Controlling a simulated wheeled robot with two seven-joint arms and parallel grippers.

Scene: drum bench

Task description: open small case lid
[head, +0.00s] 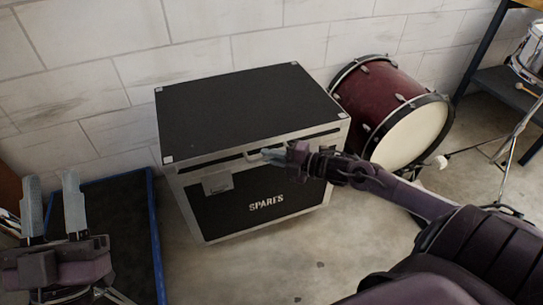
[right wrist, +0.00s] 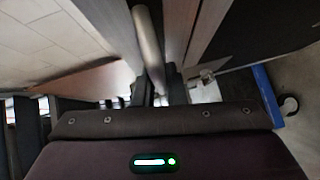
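The case (head: 225,222), marked SPARES, stands on the floor by the wall. Its black lid (head: 245,103) with silver edging lies flat, or nearly so; I cannot tell whether the dark strip under its front edge is a gap. A bar handle (head: 252,156) is at the lid's front edge, and a latch plate (head: 217,184) is to its left. My right gripper (head: 272,154) is at the handle, its fingers shut around it; the bar (right wrist: 147,40) runs down between the fingers (right wrist: 159,96) in the right wrist view. My left gripper (head: 53,205) is open and empty, left of the case.
A blue-rimmed dark tray (head: 154,230) lies on the floor left of the case. A red bass drum (head: 372,95) stands close to the case's right. A dark shelf (head: 500,88) with a small drum (head: 530,52) is at far right. Floor in front of the case is clear.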

